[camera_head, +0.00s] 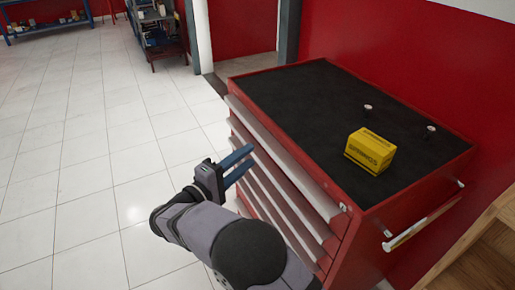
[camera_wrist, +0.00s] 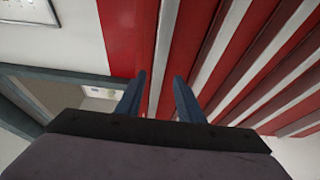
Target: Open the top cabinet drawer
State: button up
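The red tool cabinet (camera_head: 410,222) stands at the right, with a black top (camera_head: 300,95). Its drawers appear closed, each with a long pale handle strip. The top drawer's strip (camera_head: 285,155) runs just below the cabinet's top edge. My gripper (camera_head: 249,157) is in front of the drawer faces, with its blue fingers apart and nothing seen between them. In the wrist view, the open fingers (camera_wrist: 160,76) point at the red front, and a pale strip (camera_wrist: 165,45) lies beyond the gap between them. Contact with the strip cannot be told.
A yellow box (camera_head: 370,149) and two small round-headed items (camera_head: 367,107) are on the cabinet top. A side handle (camera_head: 420,228) sticks out at the right. The tiled floor (camera_head: 90,150) to the left is clear. Shelves (camera_head: 158,35) stand far back.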

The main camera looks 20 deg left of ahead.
aim_at(263, 145)
jog(key=shift+p+x, duration=0.5)
jog(key=shift+x, duration=2.3)
jog(key=shift+c, duration=0.6)
grip_shut()
